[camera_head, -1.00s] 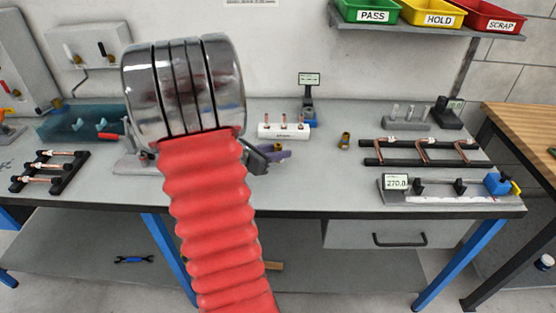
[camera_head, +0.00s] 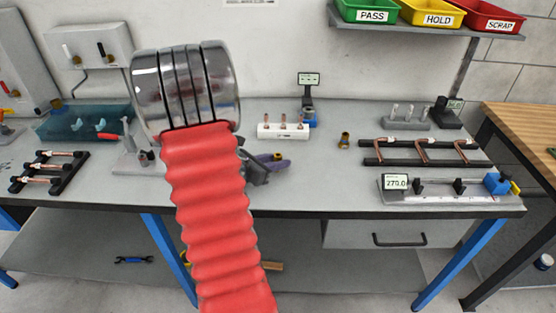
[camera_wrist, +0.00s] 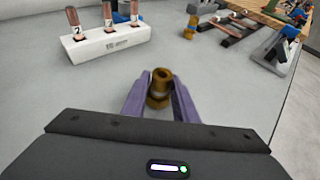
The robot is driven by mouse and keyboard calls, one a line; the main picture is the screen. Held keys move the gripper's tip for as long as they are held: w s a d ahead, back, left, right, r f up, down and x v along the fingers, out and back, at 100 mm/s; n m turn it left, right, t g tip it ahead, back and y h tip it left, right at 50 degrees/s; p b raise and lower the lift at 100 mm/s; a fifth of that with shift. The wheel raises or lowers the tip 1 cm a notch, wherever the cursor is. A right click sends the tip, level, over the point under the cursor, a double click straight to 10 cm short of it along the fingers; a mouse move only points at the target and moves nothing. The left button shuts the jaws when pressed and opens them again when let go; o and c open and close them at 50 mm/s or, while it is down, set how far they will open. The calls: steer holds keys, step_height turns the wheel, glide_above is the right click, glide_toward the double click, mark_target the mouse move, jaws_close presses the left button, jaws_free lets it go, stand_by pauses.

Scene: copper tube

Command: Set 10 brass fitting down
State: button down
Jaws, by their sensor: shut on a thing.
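My gripper (camera_wrist: 160,100) is shut on a brass fitting (camera_wrist: 160,84), with one purple finger on each side of it. The fitting is roughly upright, and its open top shows in the wrist view. In the head view, the fitting (camera_head: 277,156) shows as a small brass spot at my purple fingers (camera_head: 272,165), partly hidden by them. It is over the grey bench (camera_head: 310,185), and I cannot tell whether its base touches the surface.
Another brass fitting (camera_head: 345,140) stands to the right. A white numbered block (camera_head: 283,131) with copper pieces is behind my gripper. A black rack with copper tubes (camera_head: 425,152) and a gauge (camera_head: 450,188) are farther right. Bench in front of my gripper is clear.

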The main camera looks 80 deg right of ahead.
steer(key=c, duration=1.4)
jaws_free()
steer(key=shift+w+a+r, duration=0.1)
steer(key=shift+a+r, duration=0.05)
steer(key=v, duration=1)
steer(key=shift+w+a+r, duration=0.35)
steer(key=shift+w+a, duration=0.05)
steer(key=shift+a, duration=0.3)
